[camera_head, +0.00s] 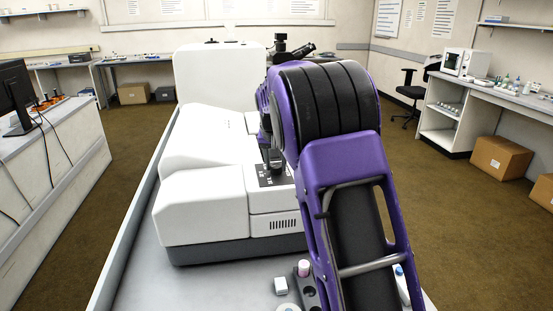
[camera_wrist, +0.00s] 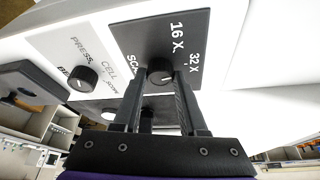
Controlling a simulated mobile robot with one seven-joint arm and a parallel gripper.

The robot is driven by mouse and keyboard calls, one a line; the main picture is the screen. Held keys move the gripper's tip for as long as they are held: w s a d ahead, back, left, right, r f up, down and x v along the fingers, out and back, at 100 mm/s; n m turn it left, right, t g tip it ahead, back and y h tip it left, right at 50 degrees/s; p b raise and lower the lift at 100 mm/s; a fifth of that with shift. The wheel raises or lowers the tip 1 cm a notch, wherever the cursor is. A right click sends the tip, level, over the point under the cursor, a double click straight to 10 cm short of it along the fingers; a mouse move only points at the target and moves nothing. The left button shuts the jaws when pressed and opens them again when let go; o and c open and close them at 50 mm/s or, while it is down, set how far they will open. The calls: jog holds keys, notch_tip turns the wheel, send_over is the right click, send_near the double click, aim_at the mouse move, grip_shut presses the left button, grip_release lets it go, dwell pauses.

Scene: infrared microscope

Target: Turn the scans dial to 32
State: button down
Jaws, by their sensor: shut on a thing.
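In the wrist view, the scans dial (camera_wrist: 160,68) is a small dark round knob on a black panel (camera_wrist: 152,35). White labels "16 X" and "32 X" stand on the panel, and the "SC..." lettering is partly hidden by a finger. My gripper (camera_wrist: 160,80) has one finger on each side of the dial and is shut on it. A faint light mark shows on the dial, but its exact setting is too small to read. In the head view, the white microscope (camera_head: 205,200) stands on the bench, and my purple arm hides most of its control side.
A second black knob (camera_wrist: 83,79) sits on a white panel lettered "PRESS" and "CELL", left of the scans dial. In the head view, a small white block (camera_head: 281,286) and a dark holder (camera_head: 308,291) with a vial stand on the grey bench (camera_head: 200,288) near my arm.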

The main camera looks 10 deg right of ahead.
jog(key=shift+m+h+p, duration=0.4)
jog(key=shift+m+p, duration=0.05)
jog(key=shift+m, duration=0.55)
jog(key=shift+c, duration=2.2)
grip_release()
jog(key=v, duration=1.7)
jog(key=shift+r+p, duration=0.25)
jog(key=shift+p, duration=0.15)
jog(key=shift+w+a, duration=0.1)
